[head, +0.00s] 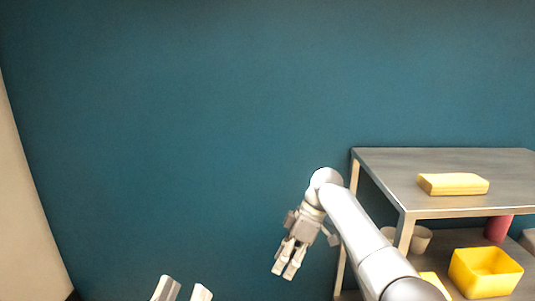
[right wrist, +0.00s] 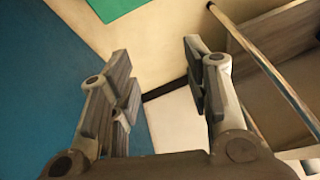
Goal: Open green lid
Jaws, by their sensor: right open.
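No green lid can be made out in the head view. In the right wrist view a flat green patch (right wrist: 116,8) shows at the top edge, and I cannot tell what it is. My right gripper (head: 285,270) hangs in front of the blue wall, left of the shelf, with its fingers pointing down. In the right wrist view the right gripper (right wrist: 158,85) has its two fingers wide apart with nothing between them. My left gripper (head: 184,288) shows only its two fingertips at the bottom edge of the head view, apart, with nothing seen between them.
A grey-topped shelf (head: 390,165) stands at the right with a yellow block (head: 453,184) on top. Below are an open yellow bin (head: 485,272), a red cylinder (head: 497,228) and whitish cups (head: 421,239). The space before the blue wall (head: 180,130) looks clear.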

